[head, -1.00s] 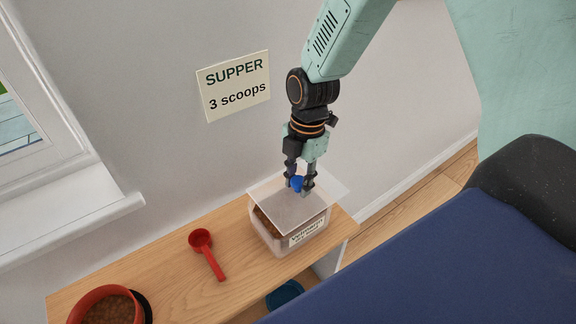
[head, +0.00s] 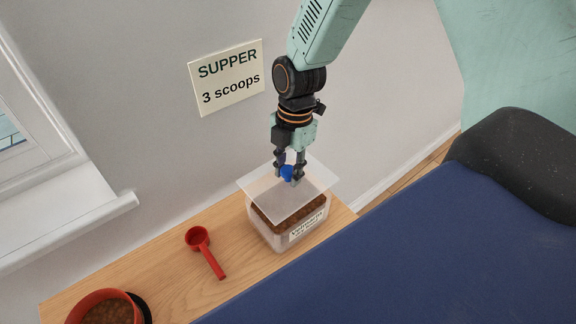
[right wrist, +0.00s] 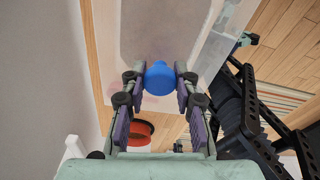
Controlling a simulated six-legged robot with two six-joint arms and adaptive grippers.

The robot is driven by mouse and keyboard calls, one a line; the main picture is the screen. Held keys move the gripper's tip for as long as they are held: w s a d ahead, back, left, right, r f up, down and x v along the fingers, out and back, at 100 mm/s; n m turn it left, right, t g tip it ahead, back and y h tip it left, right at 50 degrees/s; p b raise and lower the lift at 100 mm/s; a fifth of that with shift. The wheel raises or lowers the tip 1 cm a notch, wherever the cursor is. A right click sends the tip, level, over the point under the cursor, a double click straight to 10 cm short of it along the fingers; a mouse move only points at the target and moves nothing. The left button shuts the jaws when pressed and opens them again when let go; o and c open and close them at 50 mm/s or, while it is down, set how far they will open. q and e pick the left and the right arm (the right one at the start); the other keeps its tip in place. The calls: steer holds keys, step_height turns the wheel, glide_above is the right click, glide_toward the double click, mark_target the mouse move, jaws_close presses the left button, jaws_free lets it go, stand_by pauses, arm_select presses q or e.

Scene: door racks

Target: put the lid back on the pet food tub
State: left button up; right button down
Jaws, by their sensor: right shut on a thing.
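The pet food tub (head: 262,232) is a clear box with brown kibble and a white label, standing at the right end of the wooden shelf. The lid (head: 268,204) is a translucent square sheet with a blue knob (head: 288,173). My right gripper (head: 290,180) is shut on the knob and holds the lid over the tub, shifted toward the wall and left, so kibble shows along the front. In the right wrist view the blue knob (right wrist: 160,78) sits between the fingers, with the lid (right wrist: 165,30) beyond. My left gripper is not in view.
A red scoop (head: 206,251) lies on the wooden shelf (head: 170,262) left of the tub. A red bowl (head: 88,300) of kibble stands at the shelf's left end. A sign (head: 227,78) hangs on the wall. A large dark blue surface (head: 400,230) fills the right foreground.

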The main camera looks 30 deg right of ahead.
mark_target(289, 182)
steer(key=shift+f+b, duration=0.6)
steer(key=shift+f, duration=0.3)
steer(key=shift+w+d+f+b, duration=0.1)
steer(key=shift+d+f+b, duration=0.05)
steer(key=shift+f+b, duration=0.4)
steer(key=shift+d+f+b, duration=0.15)
steer(key=shift+f+b, duration=0.2)
steer(key=shift+f, duration=0.3)
steer(key=shift+a+f, duration=0.1)
steer(key=shift+f, duration=0.25)
steer(key=shift+a+f+b, duration=0.1)
steer(key=shift+f+b, duration=0.25)
steer(key=shift+b, duration=0.2)
